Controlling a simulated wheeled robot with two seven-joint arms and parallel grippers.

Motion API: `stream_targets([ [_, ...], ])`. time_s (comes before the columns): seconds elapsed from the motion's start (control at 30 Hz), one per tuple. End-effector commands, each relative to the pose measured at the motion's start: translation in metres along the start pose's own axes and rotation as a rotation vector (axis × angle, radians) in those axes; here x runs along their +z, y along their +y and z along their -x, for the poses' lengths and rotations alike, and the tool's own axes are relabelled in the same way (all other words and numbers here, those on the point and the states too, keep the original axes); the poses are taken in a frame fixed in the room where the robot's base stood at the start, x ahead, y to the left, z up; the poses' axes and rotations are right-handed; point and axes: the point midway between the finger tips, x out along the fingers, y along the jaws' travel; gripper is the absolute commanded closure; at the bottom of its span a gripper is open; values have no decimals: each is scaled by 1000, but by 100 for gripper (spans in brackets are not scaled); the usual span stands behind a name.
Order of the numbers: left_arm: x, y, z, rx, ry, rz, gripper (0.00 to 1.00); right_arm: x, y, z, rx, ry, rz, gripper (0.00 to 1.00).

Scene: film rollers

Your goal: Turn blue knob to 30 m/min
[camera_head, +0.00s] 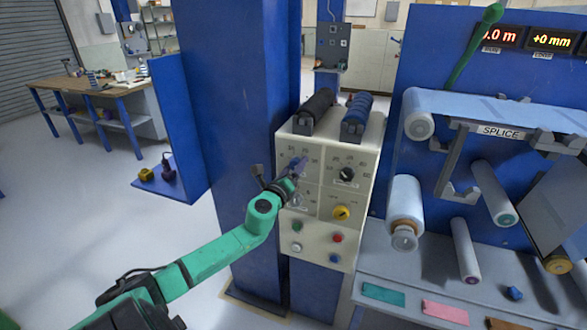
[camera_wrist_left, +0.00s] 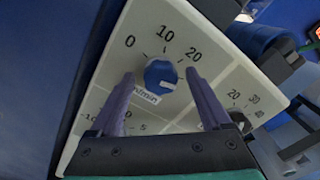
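The blue knob (camera_wrist_left: 158,74) sits on the cream control panel (camera_wrist_left: 118,62), with 0, 10 and 20 printed around it and a partly covered unit label below. A pale mark on the knob lies toward its lower right, away from the 20. The rest of the scale on the right is hidden by a finger. My left gripper (camera_head: 298,166) is open in front of the panel's upper left dial. In the left wrist view its two purple fingers stand either side of the knob, with visible gaps. The head view hides the knob behind the gripper.
A black knob (camera_head: 347,174) is to the right on the same panel. A yellow knob (camera_head: 341,213) and several push buttons lie below. A blue column (camera_head: 235,100) stands close on the left. The roller machine (camera_head: 480,130) stands on the right.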

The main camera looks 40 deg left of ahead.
Motion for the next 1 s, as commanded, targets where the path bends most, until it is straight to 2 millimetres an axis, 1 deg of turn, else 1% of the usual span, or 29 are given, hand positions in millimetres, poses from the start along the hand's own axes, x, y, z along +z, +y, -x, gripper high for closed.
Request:
stream_targets([
  [0.17,-1,0,3,0,2,1,19,0,0,0,0,0,0,50],
  [0.27,-2,1,12,0,3,0,19,0,0,-1,0,0,0,50],
  [0.37,-2,1,28,0,6,-1,19,0,0,-2,1,0,0,50],
  [0.47,-4,2,48,1,6,1,19,0,0,-4,1,0,0,50],
  [0.7,-4,3,107,3,5,5,19,1,0,-12,1,0,-1,50],
  [0.8,-3,3,128,3,3,4,19,1,0,-15,1,0,-1,50],
  [0.9,-2,2,141,2,1,2,19,2,0,-17,1,0,-1,50],
  [1.0,0,0,146,0,0,-1,19,2,0,-17,1,0,-1,50],
])
